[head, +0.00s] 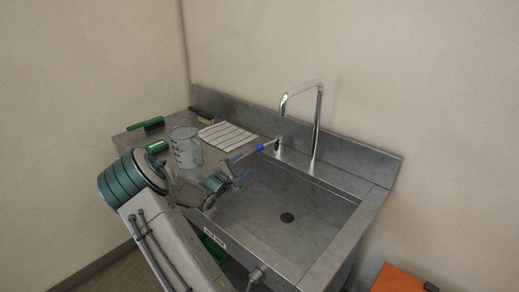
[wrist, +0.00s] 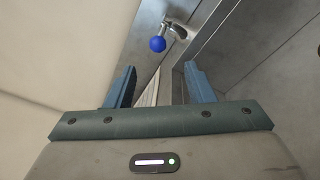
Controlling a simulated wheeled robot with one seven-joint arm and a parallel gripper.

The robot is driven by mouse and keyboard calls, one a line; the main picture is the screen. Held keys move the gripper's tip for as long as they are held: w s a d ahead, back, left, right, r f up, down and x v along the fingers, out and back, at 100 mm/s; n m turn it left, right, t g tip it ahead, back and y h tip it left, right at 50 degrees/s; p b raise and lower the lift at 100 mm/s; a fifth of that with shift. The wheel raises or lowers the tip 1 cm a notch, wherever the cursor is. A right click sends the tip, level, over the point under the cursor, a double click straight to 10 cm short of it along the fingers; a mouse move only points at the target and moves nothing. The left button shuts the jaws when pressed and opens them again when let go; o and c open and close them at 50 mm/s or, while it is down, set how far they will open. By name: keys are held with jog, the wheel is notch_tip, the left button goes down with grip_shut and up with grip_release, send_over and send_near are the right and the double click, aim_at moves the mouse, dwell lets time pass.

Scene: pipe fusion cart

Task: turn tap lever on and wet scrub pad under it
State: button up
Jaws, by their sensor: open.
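The chrome tap (head: 317,120) stands at the back of the steel sink. Its lever ends in a blue knob (head: 261,147), left of the spout; the knob also shows in the wrist view (wrist: 158,44), just beyond the fingertips and roughly between them. My gripper (head: 239,168) is open and empty over the sink's left side, apart from the knob; its two blue fingers show in the wrist view (wrist: 160,72). A small green block (head: 157,146), possibly the scrub pad, lies on the left counter. No water shows under the spout.
A clear jug (head: 186,148) stands on the counter close to my arm. A striped cloth (head: 227,136), a green-handled brush (head: 147,125) and a dark brush (head: 202,115) lie behind it. The sink basin (head: 300,210) is empty. An orange box (head: 398,280) is at lower right.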

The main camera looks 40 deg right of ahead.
aim_at(260, 148)
jog(key=shift+n+t, duration=0.3)
jog(key=x, duration=0.4)
jog(key=p+x, duration=0.1)
jog(key=x, duration=0.4)
jog(key=p+x, duration=0.1)
jog(key=x, duration=0.4)
jog(key=shift+w+f, duration=0.1)
jog(key=shift+w, duration=0.25)
grip_shut()
jog(key=shift+d, duration=0.15)
